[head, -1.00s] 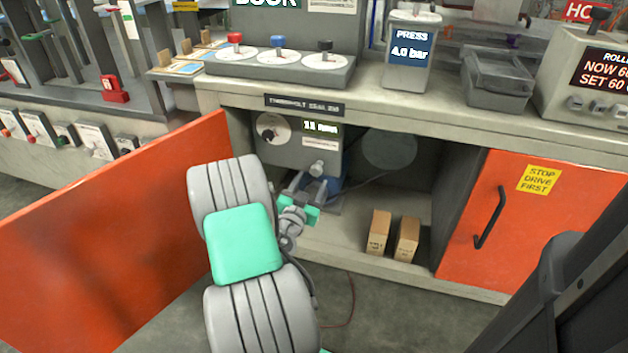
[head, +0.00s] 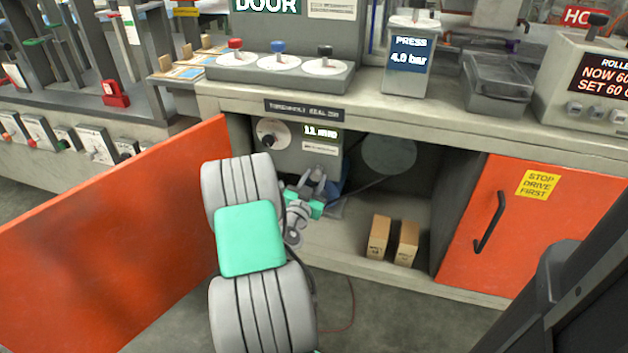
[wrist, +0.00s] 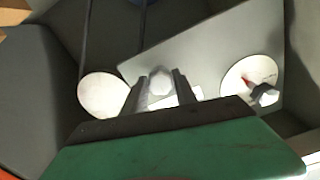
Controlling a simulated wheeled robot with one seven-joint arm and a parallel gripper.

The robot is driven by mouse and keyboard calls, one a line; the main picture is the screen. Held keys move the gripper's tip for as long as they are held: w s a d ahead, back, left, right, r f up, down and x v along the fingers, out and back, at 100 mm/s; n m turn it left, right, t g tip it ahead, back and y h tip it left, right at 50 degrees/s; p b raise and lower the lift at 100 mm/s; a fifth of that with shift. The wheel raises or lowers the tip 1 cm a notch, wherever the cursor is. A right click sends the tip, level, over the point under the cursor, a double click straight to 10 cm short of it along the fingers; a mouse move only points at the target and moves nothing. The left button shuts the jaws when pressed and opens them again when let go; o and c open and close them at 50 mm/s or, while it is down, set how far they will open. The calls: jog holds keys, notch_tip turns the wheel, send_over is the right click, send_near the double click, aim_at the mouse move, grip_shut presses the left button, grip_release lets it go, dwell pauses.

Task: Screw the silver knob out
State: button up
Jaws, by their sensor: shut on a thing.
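The silver knob (wrist: 159,83) sits between the two dark fingers of my gripper (wrist: 158,90) in the wrist view. The fingers are shut on its sides, and its pale rounded face shows between them. In the head view my gripper (head: 317,184) reaches into the open cabinet, at the lower front of a grey unit (head: 283,147). There the knob shows only as a small grey shape between the fingers and is partly covered. I cannot tell how far the knob stands out from the unit.
A white dial with a pointer knob (wrist: 264,94) is to the right of my gripper in the wrist view. An open orange door (head: 120,235) stands left of my arm. Two cardboard boxes (head: 392,240) stand on the cabinet floor, right of my gripper. A shut orange door (head: 520,235) is farther right.

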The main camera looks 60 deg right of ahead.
grip_shut()
jog(key=shift+n, duration=0.4)
jog(key=n, duration=0.3)
jog(key=shift+n, duration=0.3)
jog(key=n, duration=0.4)
jog(key=shift+s+r+n, duration=0.1)
jog(key=shift+n, duration=0.2)
jog(key=n+p, duration=0.1)
jog(key=n, duration=0.3)
jog(key=shift+n+p, duration=1)
jog(key=shift+n, duration=1.5)
